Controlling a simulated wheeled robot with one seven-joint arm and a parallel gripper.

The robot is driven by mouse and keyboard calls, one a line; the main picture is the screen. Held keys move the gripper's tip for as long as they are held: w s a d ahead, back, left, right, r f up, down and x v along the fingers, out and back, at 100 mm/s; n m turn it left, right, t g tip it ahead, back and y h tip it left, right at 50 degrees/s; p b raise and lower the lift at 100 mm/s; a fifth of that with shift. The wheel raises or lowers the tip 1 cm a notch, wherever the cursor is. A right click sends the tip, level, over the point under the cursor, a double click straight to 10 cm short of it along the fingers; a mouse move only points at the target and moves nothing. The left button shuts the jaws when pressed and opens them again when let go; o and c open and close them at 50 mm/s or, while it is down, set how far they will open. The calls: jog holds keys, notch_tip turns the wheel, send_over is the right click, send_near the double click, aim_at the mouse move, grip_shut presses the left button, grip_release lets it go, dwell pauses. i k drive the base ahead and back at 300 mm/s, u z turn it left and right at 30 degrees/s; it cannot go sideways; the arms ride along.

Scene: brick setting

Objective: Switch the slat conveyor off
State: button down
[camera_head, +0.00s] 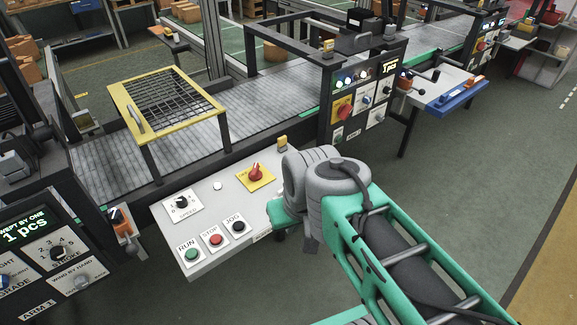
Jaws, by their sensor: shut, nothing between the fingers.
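The slat conveyor (115,168) is a long grey slatted belt running from lower left to upper right. A light grey control desk (222,212) stands at its near side. On it are a green RUN button (191,255), a red STOP button (215,239), a black JOG button (238,226), a black numbered speed knob (181,203), a white round lamp or button (217,186) and a red rotary switch (255,173) on a yellow plate. My arm reaches in from the lower right, its grey wrist just right of the desk. My gripper's fingers are not visible.
A yellow-framed mesh guard (170,100) stands over the belt. A dark panel (365,100) with a red knob is behind my wrist. Another dark panel (40,250) reading "1 pcs" is at lower left. Green floor (470,170) on the right is clear.

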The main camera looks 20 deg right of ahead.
aim_at(255, 174)
jog(key=z, duration=0.05)
jog(key=k, duration=0.65)
jog(key=u, duration=0.85)
jog(key=i, duration=1.25)
jog(key=z, duration=0.2)
